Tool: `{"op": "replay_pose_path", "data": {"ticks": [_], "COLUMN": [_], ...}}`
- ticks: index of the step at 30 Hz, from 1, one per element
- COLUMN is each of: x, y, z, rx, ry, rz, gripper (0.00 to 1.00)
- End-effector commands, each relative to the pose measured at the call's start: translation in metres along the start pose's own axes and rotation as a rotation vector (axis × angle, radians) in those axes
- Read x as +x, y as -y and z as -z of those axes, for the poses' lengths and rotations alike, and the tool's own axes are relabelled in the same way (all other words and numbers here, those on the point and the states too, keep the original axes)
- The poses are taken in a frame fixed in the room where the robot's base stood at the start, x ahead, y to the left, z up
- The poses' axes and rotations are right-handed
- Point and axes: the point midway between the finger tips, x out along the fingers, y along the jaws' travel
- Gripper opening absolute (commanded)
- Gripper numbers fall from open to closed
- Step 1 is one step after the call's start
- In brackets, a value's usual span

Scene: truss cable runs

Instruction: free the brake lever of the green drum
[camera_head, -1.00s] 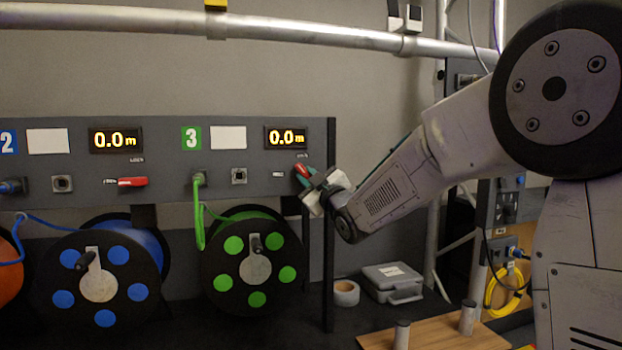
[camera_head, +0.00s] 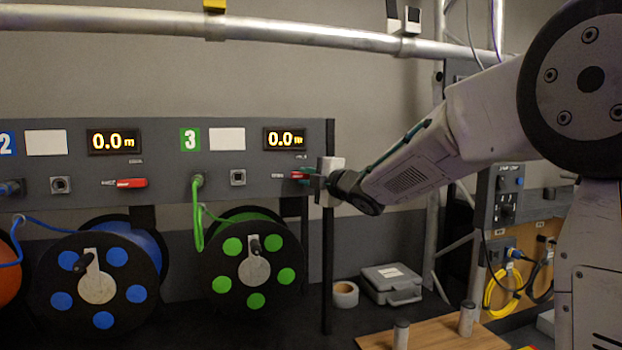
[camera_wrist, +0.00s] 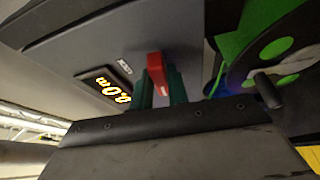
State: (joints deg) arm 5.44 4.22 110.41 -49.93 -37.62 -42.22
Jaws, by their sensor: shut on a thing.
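The green drum (camera_head: 232,262), with black flanges and green discs, hangs under the panel below the number 3 sign (camera_head: 190,139). Its red brake lever (camera_head: 299,175) is on the panel below the display and looks roughly level, partly hidden by my gripper. My gripper (camera_head: 308,177) reaches in from the right and is shut on the lever. In the wrist view, the red lever (camera_wrist: 156,68) stands between the green fingertips (camera_wrist: 160,88). A small label shows left of the lever and another above it; their wording is too small to read surely.
A dark upright post (camera_head: 328,270) stands at the panel's right end, close to my gripper. The blue drum's red lever (camera_head: 131,183) lies level to the left. A tape roll (camera_head: 345,294) and a grey case (camera_head: 391,283) sit below right.

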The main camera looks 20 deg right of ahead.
Motion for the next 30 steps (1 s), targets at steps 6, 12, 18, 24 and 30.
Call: {"op": "replay_pose_path", "data": {"ticks": [6,12,18,24,30], "x": [0.0,0.0001,0.0001,0.0001,0.0], "y": [0.0001,0.0004,0.0005,0.0005,0.0001], "z": [0.0002,0.0003,0.0003,0.0005,0.0001], "rx": [-0.06,-0.079,-0.08,-0.08,-0.079], "ry": [-0.001,0.0,-0.001,-0.001,0.0], "rz": [0.026,0.034,0.035,0.035,0.034], "gripper": [0.0,0.0,0.0,0.33,0.38]}}
